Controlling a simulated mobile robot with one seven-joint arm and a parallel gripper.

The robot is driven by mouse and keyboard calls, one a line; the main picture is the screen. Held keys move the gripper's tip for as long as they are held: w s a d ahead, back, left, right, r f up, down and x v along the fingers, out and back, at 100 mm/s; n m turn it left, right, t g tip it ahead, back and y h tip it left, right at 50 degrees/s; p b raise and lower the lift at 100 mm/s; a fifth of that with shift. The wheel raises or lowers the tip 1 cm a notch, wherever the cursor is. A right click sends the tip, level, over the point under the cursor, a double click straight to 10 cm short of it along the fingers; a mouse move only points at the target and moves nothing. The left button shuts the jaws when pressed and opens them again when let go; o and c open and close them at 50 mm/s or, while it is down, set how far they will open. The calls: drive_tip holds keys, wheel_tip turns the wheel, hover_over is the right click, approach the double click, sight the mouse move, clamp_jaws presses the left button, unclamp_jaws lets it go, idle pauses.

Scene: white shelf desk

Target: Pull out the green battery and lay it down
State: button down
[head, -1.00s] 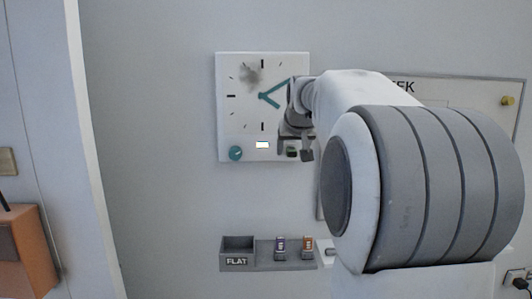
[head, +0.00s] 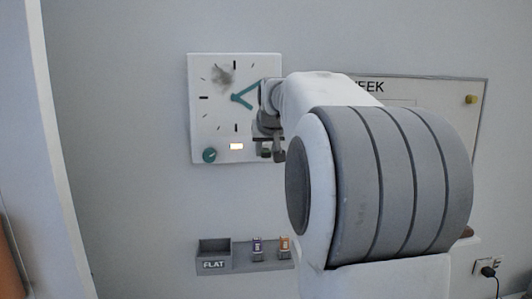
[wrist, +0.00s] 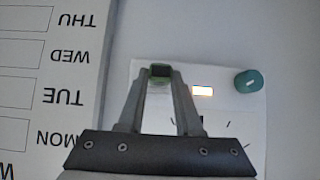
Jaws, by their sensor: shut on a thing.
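The green battery (wrist: 160,68) shows as a small dark block with green edges between my fingertips in the wrist view. My gripper (wrist: 160,72) is shut on it. In the head view my gripper (head: 270,154) is in front of the lower right corner of the white clock (head: 207,125). The clock also shows in the wrist view (wrist: 228,107), behind the fingers. I cannot tell whether the battery is still partly in a slot of the clock; its far end is hidden.
Below on the wall is a grey holder with an open bin marked FLAT (head: 214,254) on its left. A purple battery (head: 257,246) and an orange battery (head: 285,246) stand beside it. A week board (head: 440,92) is at the right, partly behind my arm.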

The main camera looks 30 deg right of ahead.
sight(266, 158)
drive_tip(key=shift+s+a+b, duration=0.35)
drive_tip(key=shift+s+b, duration=0.1)
drive_tip(key=shift+s, duration=0.25)
drive_tip(key=shift+s+a+b, duration=0.3)
drive_tip(key=shift+s+b, duration=0.15)
drive_tip(key=shift+s, duration=0.2)
idle(0.4)
drive_tip(key=shift+s+r, duration=0.1)
drive_tip(key=shift+s+f+v, duration=0.15)
drive_tip(key=shift+f+v, duration=0.05)
drive_tip(key=shift+v, duration=0.85)
drive_tip(key=shift+s+f+v, duration=0.1)
drive_tip(key=shift+f+v, duration=0.1)
drive_tip(key=shift+v, duration=0.85)
drive_tip(key=shift+a, duration=0.2)
